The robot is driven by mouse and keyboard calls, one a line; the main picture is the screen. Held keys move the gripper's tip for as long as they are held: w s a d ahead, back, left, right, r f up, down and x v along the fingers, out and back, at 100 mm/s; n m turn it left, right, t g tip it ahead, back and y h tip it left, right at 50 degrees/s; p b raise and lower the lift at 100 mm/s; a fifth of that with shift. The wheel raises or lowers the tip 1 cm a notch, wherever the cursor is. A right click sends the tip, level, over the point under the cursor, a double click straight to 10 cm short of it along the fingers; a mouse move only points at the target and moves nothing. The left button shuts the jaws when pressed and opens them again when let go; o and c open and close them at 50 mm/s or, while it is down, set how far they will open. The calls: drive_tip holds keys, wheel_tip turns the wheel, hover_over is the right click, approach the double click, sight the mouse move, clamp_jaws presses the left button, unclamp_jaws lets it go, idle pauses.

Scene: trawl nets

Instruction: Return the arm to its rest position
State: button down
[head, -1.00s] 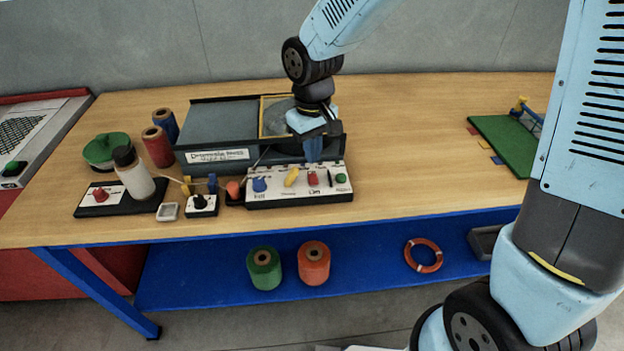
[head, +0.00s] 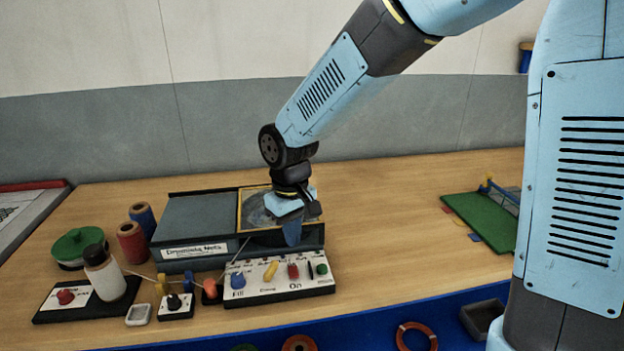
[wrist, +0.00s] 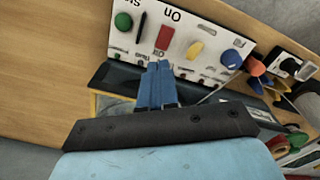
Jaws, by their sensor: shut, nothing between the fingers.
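My gripper (head: 292,232) has blue fingers and is shut and empty. In the head view it hangs at the front right of the grey machine (head: 197,218), in front of the machine's yellow-framed window (head: 241,212). The fingertips are just above and behind the white control panel (head: 232,296). In the wrist view the closed fingers (wrist: 157,72) point at the panel near its red switch (wrist: 165,37). I cannot tell whether they touch it. My arm reaches in from the upper right.
Left of the panel stand a capped bottle (head: 103,275), thread spools (head: 131,243), a green lidded pot (head: 77,247) and a red-button box (head: 66,297). A green board (head: 482,220) lies at the right. The table between panel and board is clear.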

drive_tip(key=s+d+r+m+t, duration=0.25)
drive_tip(key=d+r, duration=0.45)
drive_tip(key=d, duration=0.4)
drive_tip(key=s+d+r+m+t, duration=0.15)
drive_tip(key=d+r+m, duration=0.25)
drive_tip(key=d+r, duration=0.6)
drive_tip(key=s+d+m+t, duration=0.1)
drive_tip(key=s+d+m, duration=0.1)
drive_tip(key=s+d, duration=0.5)
drive_tip(key=shift+d+t, duration=0.3)
drive_tip(key=shift+d, duration=0.75)
drive_tip(key=c, duration=1.8)
unclamp_jaws()
drive_tip(key=shift+r, duration=0.1)
